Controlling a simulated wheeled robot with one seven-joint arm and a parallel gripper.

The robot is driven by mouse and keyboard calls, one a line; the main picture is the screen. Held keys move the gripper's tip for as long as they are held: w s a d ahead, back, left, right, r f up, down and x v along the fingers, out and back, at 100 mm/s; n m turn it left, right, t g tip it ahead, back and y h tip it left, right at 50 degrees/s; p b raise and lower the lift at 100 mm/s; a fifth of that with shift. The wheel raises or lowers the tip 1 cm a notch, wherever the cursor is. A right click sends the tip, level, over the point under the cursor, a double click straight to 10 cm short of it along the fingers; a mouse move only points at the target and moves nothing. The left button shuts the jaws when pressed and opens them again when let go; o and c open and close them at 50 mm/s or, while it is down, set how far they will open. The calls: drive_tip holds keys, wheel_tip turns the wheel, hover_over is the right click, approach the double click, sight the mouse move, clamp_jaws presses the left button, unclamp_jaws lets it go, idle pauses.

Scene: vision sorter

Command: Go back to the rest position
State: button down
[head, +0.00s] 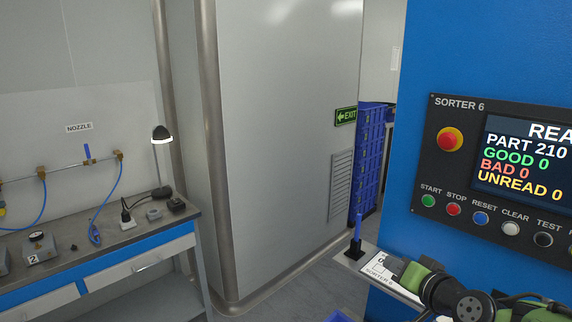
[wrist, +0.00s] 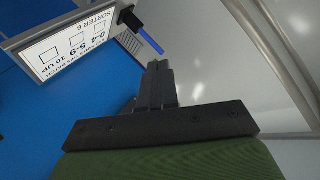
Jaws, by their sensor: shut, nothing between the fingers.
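My gripper (wrist: 158,85) shows in the wrist view with its two dark fingers together and nothing between them. In the head view my green and black arm reaches in at the bottom right, in front of the blue sorter cabinet (head: 400,150); the fingertips are hard to make out there. A small shelf (head: 352,262) on the cabinet holds a printed card (head: 378,272) and a blue pen (head: 358,228) upright in a black holder. In the wrist view the card (wrist: 75,50) and the pen (wrist: 148,38) lie beyond the fingers, apart from them.
The sorter panel (head: 500,165) has a screen and a row of coloured buttons. A workbench (head: 100,240) with a lamp (head: 161,140) and small devices stands at the left. Blue bins (head: 370,160) stand behind the grey wall. Some grey floor (head: 290,290) is clear between bench and sorter.

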drive_tip(key=s+a+f+n+g, duration=0.2)
drive_tip(key=s+a+n+g, duration=0.4)
drive_tip(key=a, duration=0.5)
drive_tip(key=s+a+f+g+h, duration=0.1)
drive_tip(key=s+g+h, duration=0.1)
drive_tip(key=s, duration=1.8)
drive_tip(key=shift+s+a, duration=0.35)
drive_tip(key=shift+s, duration=0.05)
